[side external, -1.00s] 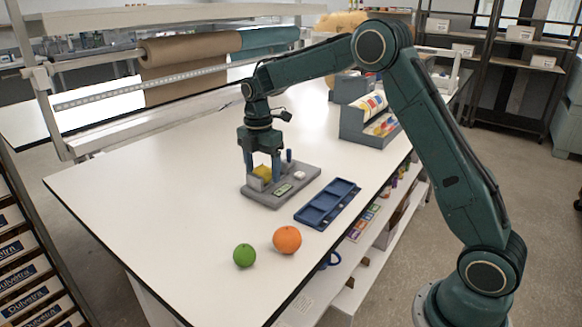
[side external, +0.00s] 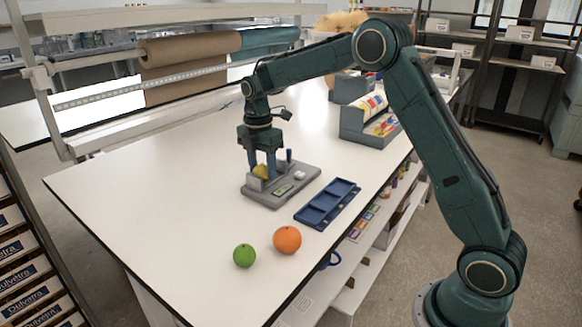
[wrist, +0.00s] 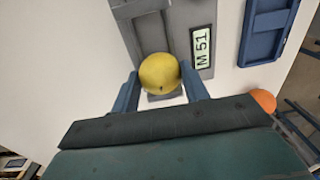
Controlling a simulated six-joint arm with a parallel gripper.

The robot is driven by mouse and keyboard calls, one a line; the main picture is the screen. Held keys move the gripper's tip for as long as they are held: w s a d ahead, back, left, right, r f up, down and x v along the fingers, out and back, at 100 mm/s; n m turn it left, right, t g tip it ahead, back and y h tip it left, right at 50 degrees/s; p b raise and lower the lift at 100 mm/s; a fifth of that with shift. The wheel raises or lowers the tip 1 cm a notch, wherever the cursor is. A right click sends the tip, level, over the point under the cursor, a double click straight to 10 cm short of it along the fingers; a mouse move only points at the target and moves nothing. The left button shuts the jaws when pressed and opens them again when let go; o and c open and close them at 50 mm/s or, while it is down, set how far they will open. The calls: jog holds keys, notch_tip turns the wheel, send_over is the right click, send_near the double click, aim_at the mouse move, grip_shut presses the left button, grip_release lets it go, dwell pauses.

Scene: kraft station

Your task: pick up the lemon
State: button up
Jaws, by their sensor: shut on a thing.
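The yellow lemon (wrist: 160,74) sits between the two fingers of my gripper (wrist: 160,90) in the wrist view. In the side view my gripper (side external: 262,171) points down over the grey station (side external: 268,198), and the lemon (side external: 261,171) shows partly behind the fingers. The fingers are shut on the lemon. The lemon is at the grey station's left end; whether it touches the station below cannot be told.
A blue compartment tray (side external: 327,204) lies right of the grey station. An orange (side external: 287,240) and a green fruit (side external: 244,256) rest near the table's front edge. A grey rack (side external: 368,122) stands behind. The white table's left side is clear.

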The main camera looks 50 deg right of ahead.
aim_at(263, 164)
notch_tip(263, 164, up, 20)
dwell(1.1)
jog(key=shift+f, duration=0.1)
jog(key=shift+s+f, duration=0.1)
dwell(0.5)
jog(key=s+d+f, duration=0.2)
jog(key=s+f, duration=0.5)
jog(key=s, duration=0.1)
jog(key=s+d+f, duration=0.3)
jog(key=s+f, duration=0.5)
jog(key=shift+d, duration=0.35)
jog(key=shift+f, duration=0.15)
jog(key=shift+f, duration=2.55)
jog(key=shift+w+f, duration=0.1)
jog(key=shift+f, duration=0.45)
